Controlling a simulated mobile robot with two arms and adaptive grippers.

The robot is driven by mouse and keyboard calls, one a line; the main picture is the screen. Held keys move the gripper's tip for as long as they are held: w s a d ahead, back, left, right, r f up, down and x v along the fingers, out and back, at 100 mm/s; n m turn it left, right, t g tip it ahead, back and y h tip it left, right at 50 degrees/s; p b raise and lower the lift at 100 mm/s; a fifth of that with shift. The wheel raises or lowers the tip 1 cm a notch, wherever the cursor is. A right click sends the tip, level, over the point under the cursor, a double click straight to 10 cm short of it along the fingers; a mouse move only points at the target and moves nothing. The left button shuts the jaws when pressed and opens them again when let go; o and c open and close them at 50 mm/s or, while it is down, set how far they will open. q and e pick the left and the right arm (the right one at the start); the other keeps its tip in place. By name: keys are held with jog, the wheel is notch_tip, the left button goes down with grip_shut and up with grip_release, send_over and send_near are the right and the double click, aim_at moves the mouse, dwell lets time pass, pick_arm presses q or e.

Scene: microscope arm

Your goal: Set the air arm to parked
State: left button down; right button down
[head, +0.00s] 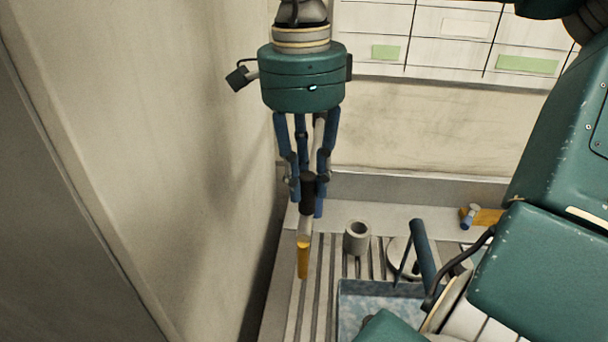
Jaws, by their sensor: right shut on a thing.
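My right gripper (306,200) hangs near the left wall, below a green wrist body, with its blue fingers pointing down. It is shut on a slender upright piece with a black collar, a pale metal section and an orange end (303,260). A pale rod of it shows between the fingers. I take this piece to be part of the air arm, but its mounting is hidden.
A slatted grey surface lies below, with a small grey cup (357,238) and a blue speckled tray (352,313). Large green links fill the right side. Walls close off the left and back.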

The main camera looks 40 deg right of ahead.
jog(key=shift+w+a+r, duration=0.15)
jog(key=c, duration=1.9)
grip_release()
jog(key=o, duration=0.4)
jog(key=shift+c, duration=0.2)
jog(key=shift+w+a, duration=0.2)
jog(key=shift+r, duration=0.45)
pick_arm(q)
jog(key=shift+s+d, duration=0.35)
jog(key=shift+d, duration=0.2)
jog(key=shift+s+d, duration=0.3)
jog(key=shift+d, duration=0.25)
pick_arm(e)
notch_tip(320, 180, up, 11)
jog(key=shift+f, duration=0.1)
